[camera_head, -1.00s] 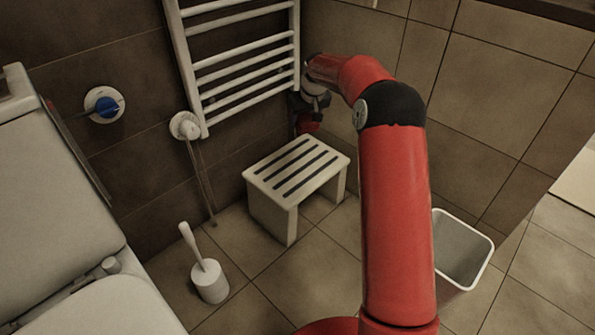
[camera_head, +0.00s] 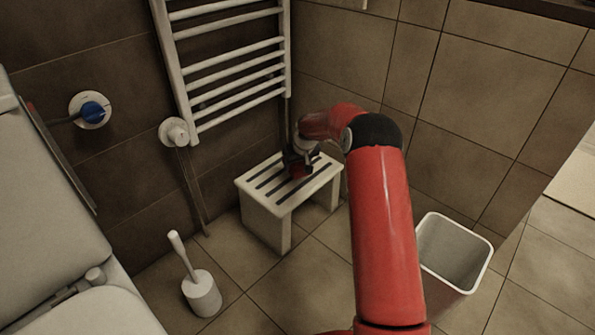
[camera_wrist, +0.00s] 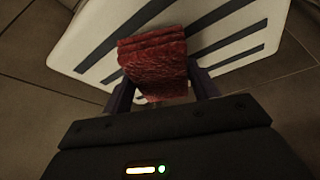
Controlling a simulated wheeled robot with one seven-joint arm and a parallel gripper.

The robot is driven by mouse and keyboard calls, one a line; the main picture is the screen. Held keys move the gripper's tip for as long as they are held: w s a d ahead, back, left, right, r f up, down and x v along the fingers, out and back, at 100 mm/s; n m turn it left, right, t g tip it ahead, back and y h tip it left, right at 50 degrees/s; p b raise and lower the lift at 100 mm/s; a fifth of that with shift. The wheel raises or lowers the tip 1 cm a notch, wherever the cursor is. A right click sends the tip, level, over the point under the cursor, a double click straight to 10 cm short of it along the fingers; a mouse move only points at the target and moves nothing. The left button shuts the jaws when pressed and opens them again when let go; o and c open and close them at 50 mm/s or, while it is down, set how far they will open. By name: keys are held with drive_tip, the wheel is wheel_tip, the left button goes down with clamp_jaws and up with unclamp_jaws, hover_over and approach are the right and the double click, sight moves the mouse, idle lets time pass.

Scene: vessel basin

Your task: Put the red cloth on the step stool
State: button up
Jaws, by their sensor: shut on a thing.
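The red cloth (camera_wrist: 152,62) is a folded, textured bundle between the fingers of my gripper (camera_wrist: 160,92), which is shut on it. In the head view the cloth (camera_head: 298,171) shows as a small dark red patch under my gripper (camera_head: 299,165). The white step stool (camera_head: 257,189) with dark slots stands on the floor by the wall. In the wrist view its slatted top (camera_wrist: 90,35) lies behind the cloth. The cloth is over the stool's top, toward its far right part. I cannot tell whether the cloth touches the slats.
A white towel radiator (camera_head: 235,75) hangs on the wall behind the stool. A toilet brush (camera_head: 201,291) stands front left, and an open bin (camera_head: 455,250) stands at the right. The toilet (camera_head: 45,200) fills the left edge.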

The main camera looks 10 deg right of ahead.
sight(299, 166)
drive_tip(key=shift+f, duration=1.55)
drive_tip(key=shift+f, duration=0.1)
drive_tip(key=o, duration=0.9)
drive_tip(key=shift+o, duration=0.2)
